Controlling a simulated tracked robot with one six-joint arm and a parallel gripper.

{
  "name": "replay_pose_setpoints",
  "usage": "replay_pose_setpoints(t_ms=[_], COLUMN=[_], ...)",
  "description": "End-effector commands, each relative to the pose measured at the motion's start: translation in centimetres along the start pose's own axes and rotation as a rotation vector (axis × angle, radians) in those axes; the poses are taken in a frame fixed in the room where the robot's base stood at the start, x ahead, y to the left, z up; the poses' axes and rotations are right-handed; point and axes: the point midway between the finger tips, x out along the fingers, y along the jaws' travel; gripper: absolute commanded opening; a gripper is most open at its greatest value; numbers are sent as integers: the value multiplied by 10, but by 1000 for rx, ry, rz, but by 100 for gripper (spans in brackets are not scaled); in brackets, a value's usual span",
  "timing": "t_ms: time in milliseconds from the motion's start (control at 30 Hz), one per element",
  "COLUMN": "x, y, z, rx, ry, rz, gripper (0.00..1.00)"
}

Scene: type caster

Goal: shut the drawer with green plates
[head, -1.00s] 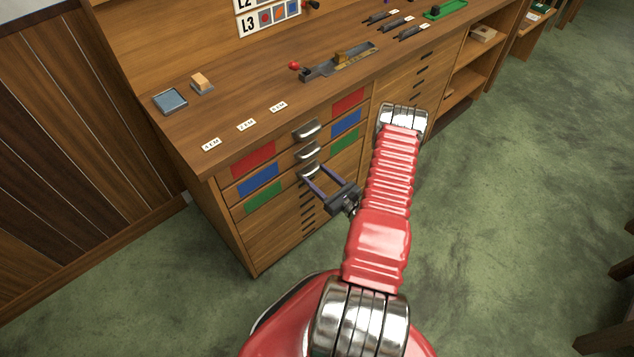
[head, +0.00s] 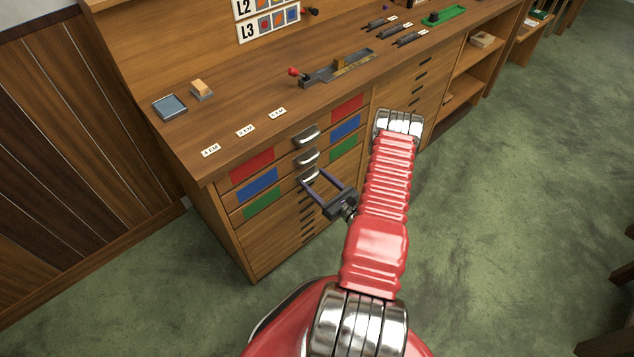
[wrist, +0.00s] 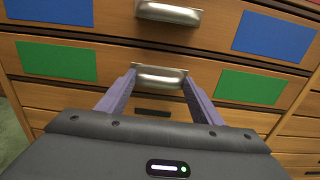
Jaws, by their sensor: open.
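The drawer with green plates is the third one down in the wooden cabinet. Its left green plate (head: 263,203) and right green plate (head: 345,145) flank a silver cup handle (head: 310,175). Its front looks close to flush with the drawers above; I cannot tell whether a small gap remains. My gripper (head: 313,178) is open, with its two purple fingers pointing at this handle. In the wrist view the fingertips lie on either side of the handle (wrist: 160,77), left and right. Contact cannot be made out. The green plates also show there, left (wrist: 57,60) and right (wrist: 249,86).
Above are a drawer with blue plates (head: 257,187) and one with red plates (head: 251,166), each with a silver handle. Narrow drawers lie below. The countertop holds a red-knobbed lever device (head: 335,70) and small labels. Green carpet (head: 500,200) is open to the right.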

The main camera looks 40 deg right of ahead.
Motion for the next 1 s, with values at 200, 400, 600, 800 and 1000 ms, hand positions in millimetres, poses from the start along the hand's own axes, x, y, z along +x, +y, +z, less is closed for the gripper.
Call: replay_pose_setpoints(t_ms=[200, 400, 600, 800, 1000], x=[1, 1, 0, -4, -23], y=[4, 2, 1, 0, 0], z=[0, 0, 0, 0, -1], rx=[2, 2, 0, 1, 3], ry=[-1, -1, 0, 1, 1], rz=[11, 7, 4, 1, -1], gripper=[68, 68, 68, 68, 68])
